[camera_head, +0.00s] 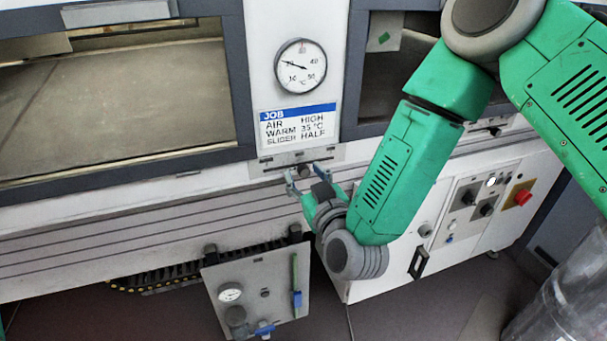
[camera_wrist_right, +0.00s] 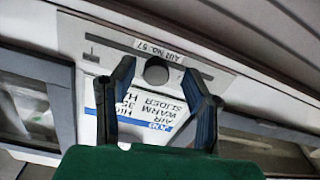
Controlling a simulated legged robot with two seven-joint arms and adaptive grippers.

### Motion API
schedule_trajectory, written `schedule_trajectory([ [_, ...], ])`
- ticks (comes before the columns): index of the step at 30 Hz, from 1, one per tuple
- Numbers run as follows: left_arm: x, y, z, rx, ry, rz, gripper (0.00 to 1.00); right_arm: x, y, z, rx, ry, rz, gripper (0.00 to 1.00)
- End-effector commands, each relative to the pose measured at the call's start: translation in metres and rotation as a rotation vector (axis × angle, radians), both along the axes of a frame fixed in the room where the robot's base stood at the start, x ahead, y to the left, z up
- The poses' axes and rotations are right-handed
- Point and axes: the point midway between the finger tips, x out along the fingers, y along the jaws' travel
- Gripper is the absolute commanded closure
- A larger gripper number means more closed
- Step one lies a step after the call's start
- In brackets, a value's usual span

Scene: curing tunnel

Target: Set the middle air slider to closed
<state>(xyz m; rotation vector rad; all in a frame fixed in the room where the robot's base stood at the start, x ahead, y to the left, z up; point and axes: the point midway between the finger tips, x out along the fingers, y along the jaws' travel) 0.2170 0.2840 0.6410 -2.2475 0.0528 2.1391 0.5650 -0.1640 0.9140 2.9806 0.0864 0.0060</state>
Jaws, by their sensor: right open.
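The middle air slider plate (camera_head: 267,166) is a pale metal strip below the job card, between the two window openings. In the wrist view the plate (camera_wrist_right: 85,33) appears upside down, with a label reading "AIR NO. 57" and a thin slot. Its dark round knob (camera_wrist_right: 156,71) stands near the middle of the plate. My right gripper (camera_head: 309,177) is at the plate, its jaws open. In the wrist view the right gripper's (camera_wrist_right: 157,76) two fingers stand on either side of the knob, with gaps showing. My left gripper is not in view.
The job card (camera_head: 298,127) reads AIR HIGH, WARM 35 °C, SLIDER HALF. A round dial (camera_head: 300,66) hangs above it. A hanging panel (camera_head: 259,291) with a gauge and blue-handled parts is below. A control box with a red button (camera_head: 522,197) stands at right.

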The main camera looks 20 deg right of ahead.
Motion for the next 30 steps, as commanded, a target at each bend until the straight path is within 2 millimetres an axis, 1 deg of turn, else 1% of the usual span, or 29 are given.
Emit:
schedule_trajectory([
  [3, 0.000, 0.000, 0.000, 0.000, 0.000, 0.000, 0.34, 0.005, -0.001, 0.000, 0.001, 0.000, -0.001, 0.58],
  [10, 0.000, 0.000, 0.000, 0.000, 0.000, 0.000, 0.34, 0.005, 0.000, 0.000, 0.000, 0.000, 0.000, 0.58],
  [11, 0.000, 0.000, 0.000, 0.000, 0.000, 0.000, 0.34, 0.005, 0.000, 0.000, 0.000, 0.000, 0.000, 0.62],
  [12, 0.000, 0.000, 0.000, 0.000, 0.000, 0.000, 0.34, 0.005, 0.000, 0.000, 0.000, 0.000, 0.000, 0.76],
  [14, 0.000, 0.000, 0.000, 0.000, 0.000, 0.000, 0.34, 0.005, 0.000, 0.000, 0.000, 0.000, 0.000, 0.97],
  [15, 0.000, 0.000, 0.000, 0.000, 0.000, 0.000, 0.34, 0.005, 0.000, 0.000, 0.000, 0.000, 0.000, 1.00],
  [20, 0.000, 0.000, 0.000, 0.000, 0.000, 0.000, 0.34, 0.005, 0.003, 0.000, -0.001, -0.001, 0.002, 1.00],
  [23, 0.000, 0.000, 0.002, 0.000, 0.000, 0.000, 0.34, 0.005, 0.020, 0.001, -0.002, -0.002, 0.005, 1.00],
  [27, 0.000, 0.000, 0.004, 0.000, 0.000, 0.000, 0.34, 0.004, 0.051, 0.001, -0.002, -0.003, 0.007, 1.00],
  [30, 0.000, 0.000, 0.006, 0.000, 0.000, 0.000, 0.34, 0.003, 0.067, 0.001, -0.001, -0.002, 0.004, 1.00],
])
